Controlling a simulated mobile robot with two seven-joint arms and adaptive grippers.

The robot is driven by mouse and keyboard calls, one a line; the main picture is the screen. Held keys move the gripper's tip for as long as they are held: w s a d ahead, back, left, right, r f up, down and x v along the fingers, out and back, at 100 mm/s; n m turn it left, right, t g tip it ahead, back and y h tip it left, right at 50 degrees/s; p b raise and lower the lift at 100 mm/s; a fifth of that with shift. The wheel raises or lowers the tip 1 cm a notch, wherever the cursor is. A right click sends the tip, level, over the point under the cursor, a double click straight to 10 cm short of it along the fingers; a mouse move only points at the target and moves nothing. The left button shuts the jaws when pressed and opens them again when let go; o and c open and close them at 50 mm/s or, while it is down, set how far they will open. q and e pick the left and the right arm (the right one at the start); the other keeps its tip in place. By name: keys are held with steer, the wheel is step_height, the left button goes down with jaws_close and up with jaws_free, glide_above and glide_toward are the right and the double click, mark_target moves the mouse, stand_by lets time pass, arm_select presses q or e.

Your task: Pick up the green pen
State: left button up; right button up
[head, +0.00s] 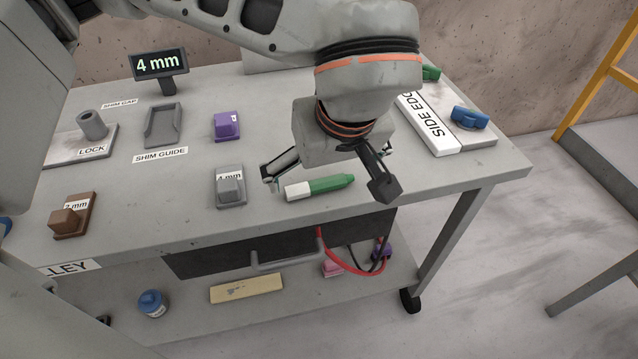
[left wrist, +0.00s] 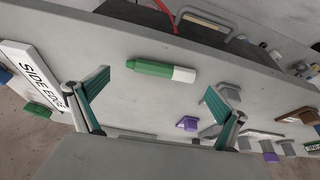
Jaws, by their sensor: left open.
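The green pen (head: 320,187) has a white end and lies flat near the front edge of the grey table. In the left wrist view the green pen (left wrist: 160,70) lies across the upper middle, beyond the fingertips. My left gripper (head: 325,185) is open above the pen, its fingers spread to either side of it and nothing between them. In the left wrist view my left gripper (left wrist: 158,98) shows both teal finger pads wide apart. My right gripper is not in view.
A grey 4 mm block (head: 229,188) stands left of the pen, with a purple block (head: 227,126) behind it. The SIDE EDGE block (head: 430,122) is at the right. A drawer handle (head: 284,262) sticks out below the table's front edge.

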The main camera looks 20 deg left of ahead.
mark_target(321, 185)
arm_select(q)
steer(key=x, duration=0.2)
steer(key=shift+w+a+f, duration=0.1)
steer(key=shift+f, duration=0.25)
steer(key=shift+r, duration=0.1)
steer(key=c, duration=1)
steer(key=shift+c, duration=1.3)
